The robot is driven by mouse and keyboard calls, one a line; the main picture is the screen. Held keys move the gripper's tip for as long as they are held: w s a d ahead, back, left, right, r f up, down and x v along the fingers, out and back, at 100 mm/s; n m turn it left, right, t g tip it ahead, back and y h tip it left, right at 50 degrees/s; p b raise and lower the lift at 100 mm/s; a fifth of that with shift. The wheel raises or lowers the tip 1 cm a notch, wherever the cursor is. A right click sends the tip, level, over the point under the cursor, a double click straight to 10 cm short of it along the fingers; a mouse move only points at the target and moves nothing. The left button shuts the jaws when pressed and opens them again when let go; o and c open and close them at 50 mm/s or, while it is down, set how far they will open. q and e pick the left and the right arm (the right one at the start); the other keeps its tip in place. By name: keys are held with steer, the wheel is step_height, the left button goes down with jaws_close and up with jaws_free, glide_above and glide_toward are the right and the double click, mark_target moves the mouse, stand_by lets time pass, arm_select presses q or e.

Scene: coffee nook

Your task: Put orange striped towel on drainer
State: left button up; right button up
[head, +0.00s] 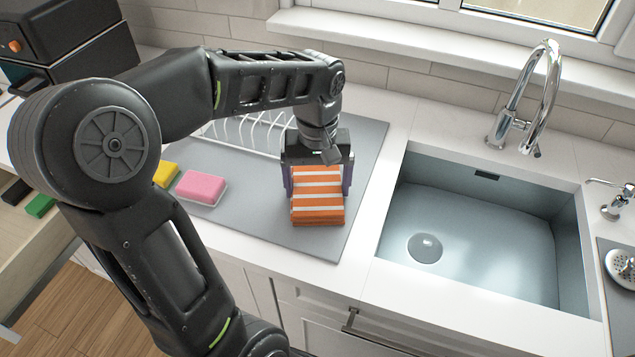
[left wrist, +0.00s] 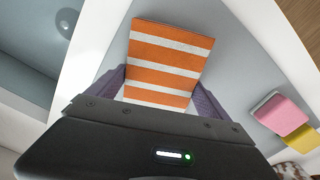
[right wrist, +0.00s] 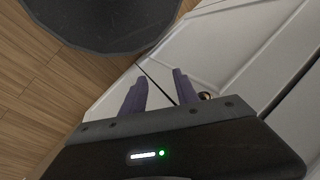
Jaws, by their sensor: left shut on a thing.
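The orange and white striped towel (head: 318,207) is a folded block on the grey mat, left of the sink. My left gripper (head: 319,178) comes down over it from behind and is shut on it, with one purple finger at each side. The towel also fills the middle of the left wrist view (left wrist: 168,62) between the fingers. I cannot tell whether its underside touches the mat. The white wire drainer (head: 243,132) stands behind on the mat, partly hidden by my left arm. My right gripper (right wrist: 160,92) shows two purple fingers apart with nothing between them, near white cabinet fronts.
A pink sponge (head: 201,188) and a yellow sponge (head: 166,174) lie on the grey mat (head: 270,222) left of the towel. The sink (head: 480,235) with its chrome tap (head: 527,105) is to the right. An open drawer (head: 38,245) is at the left.

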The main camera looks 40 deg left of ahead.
mark_target(317, 186)
arm_select(q)
steer(key=shift+f, duration=0.2)
steer(key=o, duration=1.1)
steer(key=shift+o, duration=0.2)
steer(key=shift+r, duration=0.1)
steer(key=shift+r, duration=0.1)
steer(key=shift+r, duration=3.8)
